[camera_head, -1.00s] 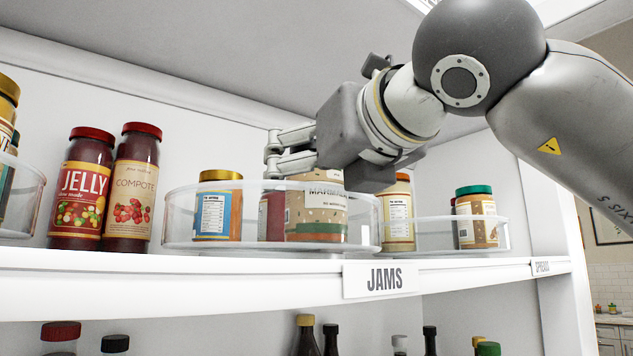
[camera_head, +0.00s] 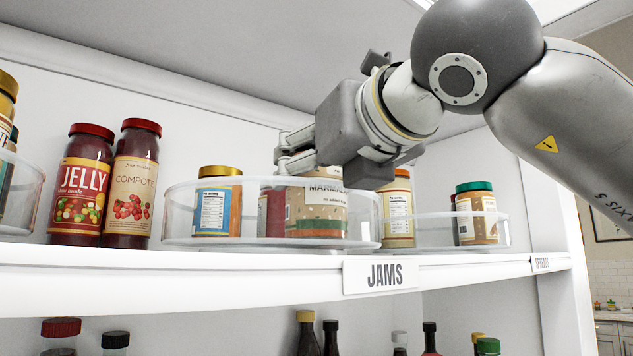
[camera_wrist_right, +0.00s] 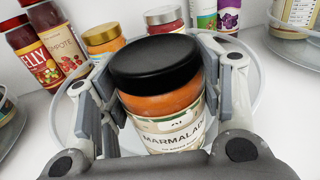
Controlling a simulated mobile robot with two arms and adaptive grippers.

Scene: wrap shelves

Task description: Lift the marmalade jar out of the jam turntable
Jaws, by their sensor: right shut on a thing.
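The marmalade jar (camera_head: 316,208) has a beige and green label and stands inside the clear-walled jam turntable (camera_head: 210,244) on the shelf. In the right wrist view the jar (camera_wrist_right: 172,128) shows its black lid and orange contents, upright between my fingers. My right gripper (camera_head: 295,152) reaches in from the upper right over the turntable. It is shut on the jar, with a finger on each side in the right wrist view (camera_wrist_right: 165,92). The jar's top is hidden by my gripper in the head view. My left gripper is not in view.
A gold-lidded jar (camera_head: 218,205) and a red jar (camera_head: 272,212) share the turntable close by. Jelly (camera_head: 80,190) and compote (camera_head: 131,190) jars stand to the left. A second turntable (camera_head: 440,240) is at the right. The shelf's back wall is behind.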

